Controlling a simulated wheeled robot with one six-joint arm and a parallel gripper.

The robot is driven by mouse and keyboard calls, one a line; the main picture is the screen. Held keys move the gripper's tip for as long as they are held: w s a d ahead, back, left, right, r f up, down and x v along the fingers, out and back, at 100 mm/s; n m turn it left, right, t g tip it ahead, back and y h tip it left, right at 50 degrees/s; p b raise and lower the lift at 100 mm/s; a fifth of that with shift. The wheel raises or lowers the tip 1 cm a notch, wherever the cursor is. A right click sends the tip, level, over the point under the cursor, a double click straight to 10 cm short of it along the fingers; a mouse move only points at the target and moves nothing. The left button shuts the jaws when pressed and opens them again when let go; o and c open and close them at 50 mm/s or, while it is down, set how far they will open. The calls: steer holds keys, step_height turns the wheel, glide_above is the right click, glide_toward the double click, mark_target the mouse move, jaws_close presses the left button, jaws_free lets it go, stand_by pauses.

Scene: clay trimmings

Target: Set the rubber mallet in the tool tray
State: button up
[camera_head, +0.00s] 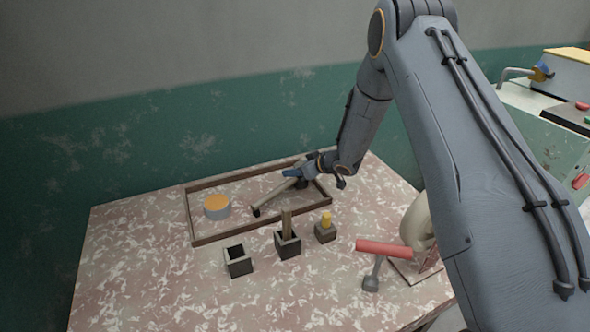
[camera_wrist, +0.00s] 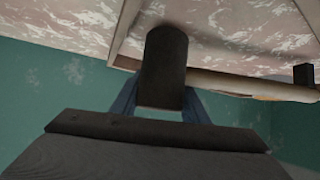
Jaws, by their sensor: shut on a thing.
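The rubber mallet (camera_head: 275,194) has a pale wooden handle with a dark end. In the wrist view its dark, rounded head (camera_wrist: 164,60) sits between the blue fingers, and the handle (camera_wrist: 240,84) runs off to the right. My gripper (camera_head: 293,173) is shut on the mallet head, at the far right part of the tool tray. The tool tray (camera_head: 192,222) is a shallow brown-rimmed frame on the mottled table. The mallet lies within the tray's outline in the head view; I cannot tell whether it touches the tray floor.
In front are an empty dark cup (camera_head: 238,262), a cup holding a brown stick (camera_head: 288,244) and a yellow-topped block (camera_head: 325,231). A red-headed tool (camera_head: 383,248) is at right, near a beige object (camera_head: 415,222).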

steer(key=shift+f+b, duration=0.3)
steer(key=shift+f, duration=0.2)
steer(key=o, duration=1.5)
steer(key=shift+o, duration=0.2)
